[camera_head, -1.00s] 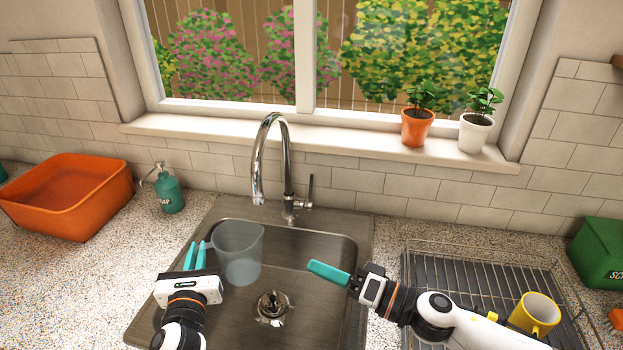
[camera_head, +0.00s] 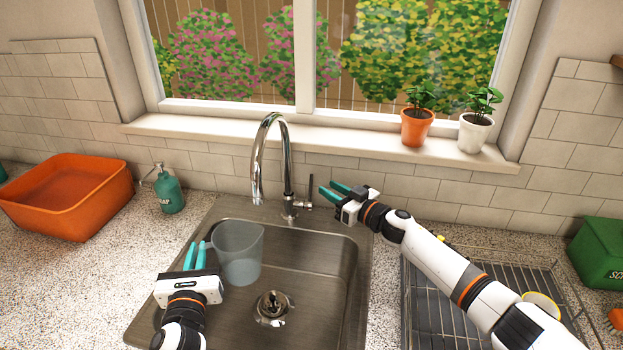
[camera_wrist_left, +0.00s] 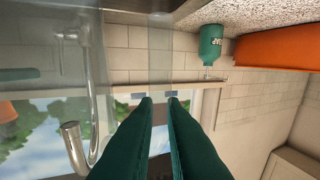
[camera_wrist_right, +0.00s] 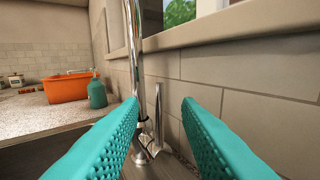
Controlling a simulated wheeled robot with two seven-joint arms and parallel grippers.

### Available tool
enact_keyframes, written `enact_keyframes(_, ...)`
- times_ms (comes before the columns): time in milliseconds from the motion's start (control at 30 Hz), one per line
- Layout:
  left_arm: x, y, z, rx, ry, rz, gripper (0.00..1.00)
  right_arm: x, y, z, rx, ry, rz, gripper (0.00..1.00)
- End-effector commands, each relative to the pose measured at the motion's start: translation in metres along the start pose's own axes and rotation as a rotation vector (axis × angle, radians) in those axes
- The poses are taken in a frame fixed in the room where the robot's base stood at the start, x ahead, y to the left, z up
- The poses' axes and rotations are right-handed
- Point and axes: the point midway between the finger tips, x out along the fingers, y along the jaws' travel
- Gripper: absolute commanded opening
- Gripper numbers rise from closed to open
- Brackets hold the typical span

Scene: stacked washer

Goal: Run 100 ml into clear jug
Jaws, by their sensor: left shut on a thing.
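The clear jug (camera_head: 239,254) is upright over the left part of the sink, below and left of the spout of the chrome tap (camera_head: 270,150). I see no water running from the tap. My left gripper (camera_head: 196,255) is shut on the jug's handle, at its left side. The tap's lever (camera_head: 309,188) stands upright on the right of its base; it also shows in the right wrist view (camera_wrist_right: 160,110). My right gripper (camera_head: 335,190) is open just right of the lever, its fingers pointing toward it. In the right wrist view the lever appears between the fingers, further ahead.
The steel sink (camera_head: 325,290) has a drain in its floor. A dish rack (camera_head: 420,300) with a yellow mug lies right, under my right arm. A soap bottle (camera_head: 169,193) and orange tub (camera_head: 65,198) stand left. Two potted plants (camera_head: 416,128) sit on the sill.

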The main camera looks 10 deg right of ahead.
Motion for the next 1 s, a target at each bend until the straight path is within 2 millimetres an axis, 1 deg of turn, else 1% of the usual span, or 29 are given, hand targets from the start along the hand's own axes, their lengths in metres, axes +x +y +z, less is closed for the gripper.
enact_keyframes(33, 0.000, 0.000, -0.001, 0.000, 0.001, 0.000, 0.00, 0.011, 0.001, 0.001, 0.004, -0.002, -0.001, 0.30)
enact_keyframes(100, 0.000, 0.000, -0.001, 0.000, 0.001, 0.000, 0.00, 0.025, 0.002, 0.001, 0.004, -0.001, 0.001, 0.30)
enact_keyframes(200, 0.000, 0.000, -0.001, 0.000, 0.001, 0.000, 0.00, 0.040, 0.000, 0.001, 0.006, -0.002, -0.001, 0.30)
enact_keyframes(300, 0.000, 0.000, -0.001, 0.000, 0.001, 0.000, 0.00, 0.054, 0.001, 0.001, 0.005, 0.000, 0.000, 0.30)
enact_keyframes(433, 0.000, 0.000, -0.001, -0.001, 0.001, 0.000, 0.00, 0.067, -0.001, 0.001, 0.004, -0.001, -0.002, 0.30)
enact_keyframes(533, 0.000, 0.000, -0.001, -0.001, 0.001, 0.000, 0.00, 0.073, 0.000, 0.000, 0.003, 0.000, -0.001, 0.30)
enact_keyframes(700, 0.000, 0.000, -0.001, -0.001, 0.001, 0.000, 0.00, 0.078, 0.001, 0.000, 0.003, 0.000, 0.000, 0.30)
enact_keyframes(967, 0.000, 0.000, -0.001, -0.001, 0.001, 0.000, 0.00, 0.079, 0.001, 0.000, 0.003, 0.001, 0.000, 0.30)
enact_keyframes(1000, 0.000, 0.000, -0.001, -0.001, 0.001, 0.000, 0.00, 0.079, 0.001, 0.000, 0.003, 0.001, 0.000, 0.29)
